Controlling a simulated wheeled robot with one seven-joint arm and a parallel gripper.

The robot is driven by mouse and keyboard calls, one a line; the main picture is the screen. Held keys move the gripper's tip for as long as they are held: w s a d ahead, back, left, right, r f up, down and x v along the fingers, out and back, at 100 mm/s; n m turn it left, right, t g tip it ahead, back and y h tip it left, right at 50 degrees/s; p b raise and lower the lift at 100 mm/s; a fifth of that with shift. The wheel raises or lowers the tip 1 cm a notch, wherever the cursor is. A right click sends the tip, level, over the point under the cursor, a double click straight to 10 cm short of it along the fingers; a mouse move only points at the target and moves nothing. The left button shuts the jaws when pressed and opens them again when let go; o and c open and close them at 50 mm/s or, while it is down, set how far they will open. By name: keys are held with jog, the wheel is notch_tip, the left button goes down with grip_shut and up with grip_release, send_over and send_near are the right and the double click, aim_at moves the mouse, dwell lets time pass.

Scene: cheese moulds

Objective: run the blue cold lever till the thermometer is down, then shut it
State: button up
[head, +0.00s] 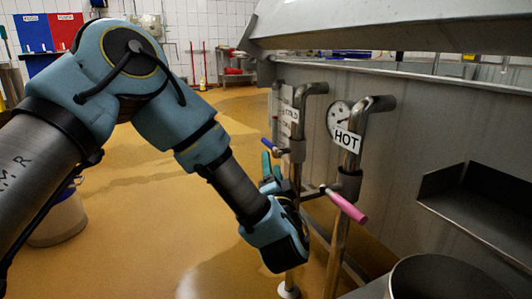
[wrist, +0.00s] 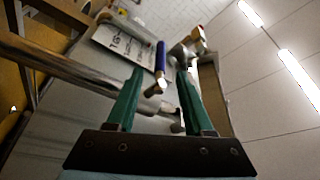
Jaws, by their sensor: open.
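The blue cold lever (head: 268,144) sticks out to the left from the pipe with the COLD label (head: 290,114). My gripper (head: 271,165) is open, with its green fingers pointing up just below the lever. In the wrist view the blue lever (wrist: 160,58) shows between the two fingertips of the gripper (wrist: 160,72). I cannot tell whether the fingers touch it. The round white thermometer (head: 338,118) is on the steel wall behind the pipes. Its lower part is hidden by the HOT label and its needle is too small to read.
The pink hot lever (head: 346,206) sticks out toward me from the right pipe with the HOT label (head: 347,140). A steel vat wall (head: 430,120) stands behind the pipes. A steel shelf (head: 485,210) and a round pot (head: 440,268) are at the right. The floor at left is mostly clear.

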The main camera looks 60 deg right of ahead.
aim_at(268, 141)
jog(key=b+x, duration=0.2)
jog(key=x, duration=0.6)
jog(key=shift+w+d+b, duration=0.2)
jog(key=shift+d+b, duration=0.05)
jog(key=shift+b, duration=0.1)
jog(key=shift+x, duration=0.8)
jog(key=shift+r, duration=0.1)
grip_shut()
